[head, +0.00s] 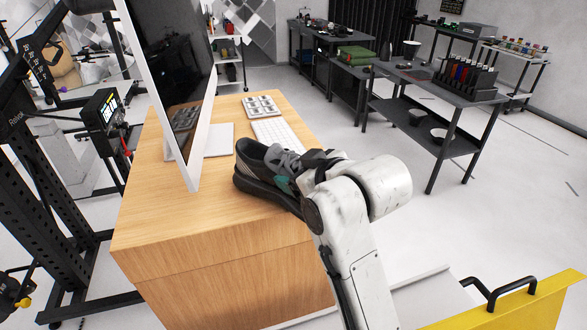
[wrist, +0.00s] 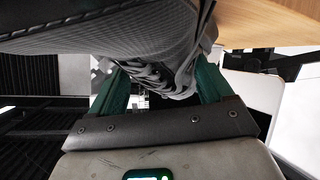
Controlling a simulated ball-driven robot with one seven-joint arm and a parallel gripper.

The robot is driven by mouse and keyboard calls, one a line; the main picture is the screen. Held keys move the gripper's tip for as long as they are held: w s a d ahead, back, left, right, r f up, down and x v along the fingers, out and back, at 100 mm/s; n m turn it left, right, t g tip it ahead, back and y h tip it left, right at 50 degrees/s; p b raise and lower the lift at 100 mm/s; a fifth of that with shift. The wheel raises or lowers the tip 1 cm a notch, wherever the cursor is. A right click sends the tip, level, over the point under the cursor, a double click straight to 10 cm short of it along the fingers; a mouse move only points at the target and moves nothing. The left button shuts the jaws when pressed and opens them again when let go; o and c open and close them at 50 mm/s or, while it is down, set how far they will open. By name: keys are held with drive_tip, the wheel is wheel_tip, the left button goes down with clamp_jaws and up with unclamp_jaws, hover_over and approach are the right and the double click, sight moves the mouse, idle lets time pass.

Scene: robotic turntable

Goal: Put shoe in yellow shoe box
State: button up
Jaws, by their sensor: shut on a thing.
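I cannot tell whether the sole touches the desk. A yellow panel with a black handle (head: 525,303), perhaps the yellow shoe box, is cut off at the bottom right.
The wooden desk (head: 170,215) holds a large monitor (head: 175,70), a white keyboard (head: 275,133) and a small tray (head: 261,106). A black metal rack (head: 50,200) stands at left. Dark workbenches (head: 440,85) stand behind at right.

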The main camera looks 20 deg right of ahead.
drive_tip(key=shift+s+f, duration=0.2)
drive_tip(key=shift+f, duration=0.35)
drive_tip(key=o, duration=1.7)
